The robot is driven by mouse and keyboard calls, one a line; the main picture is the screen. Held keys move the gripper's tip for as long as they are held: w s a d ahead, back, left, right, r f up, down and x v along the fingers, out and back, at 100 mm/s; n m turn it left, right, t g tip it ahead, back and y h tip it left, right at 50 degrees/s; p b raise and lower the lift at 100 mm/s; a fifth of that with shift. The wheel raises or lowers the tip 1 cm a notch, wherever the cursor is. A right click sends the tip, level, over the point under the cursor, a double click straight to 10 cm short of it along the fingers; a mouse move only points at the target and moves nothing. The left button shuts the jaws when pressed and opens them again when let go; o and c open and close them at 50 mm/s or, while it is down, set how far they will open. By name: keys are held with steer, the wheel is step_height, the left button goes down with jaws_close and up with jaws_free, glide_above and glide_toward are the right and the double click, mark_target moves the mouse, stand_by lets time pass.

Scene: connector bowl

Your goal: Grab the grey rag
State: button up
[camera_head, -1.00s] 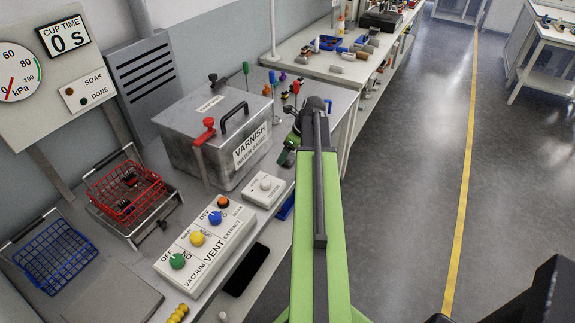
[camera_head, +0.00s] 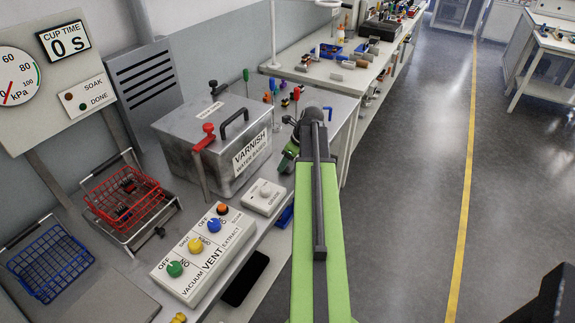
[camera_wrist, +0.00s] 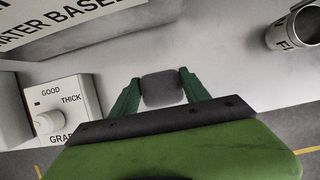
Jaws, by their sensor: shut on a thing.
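A small grey, rounded piece, the grey rag (camera_wrist: 163,88), sits between the green fingers of my gripper (camera_wrist: 162,94) in the wrist view. The fingers touch it on both sides, and my gripper is shut on it. Pale bench top shows around and beyond it; I cannot tell whether the rag is clear of the surface. In the head view my gripper (camera_head: 288,158) is at the bench edge, right of the varnish tank, partly hidden by my green arm. The rag cannot be made out there.
The varnish tank (camera_head: 213,145) and the grade dial box (camera_head: 263,197) stand left of my gripper. A metal cup (camera_wrist: 293,30) is at the upper right in the wrist view. Several coloured-handled tools stand behind the tank. Open floor (camera_head: 410,180) lies to the right.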

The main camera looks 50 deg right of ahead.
steer(key=shift+r, duration=0.1)
step_height(320, 180, up, 4)
steer(key=p, duration=0.4)
steer(key=shift+r, duration=0.1)
steer(key=s+r+p, duration=0.6)
steer(key=s+p, duration=0.1)
steer(key=s, duration=0.4)
steer(key=shift+s+d+r, duration=0.3)
steer(key=shift+s+d, duration=0.05)
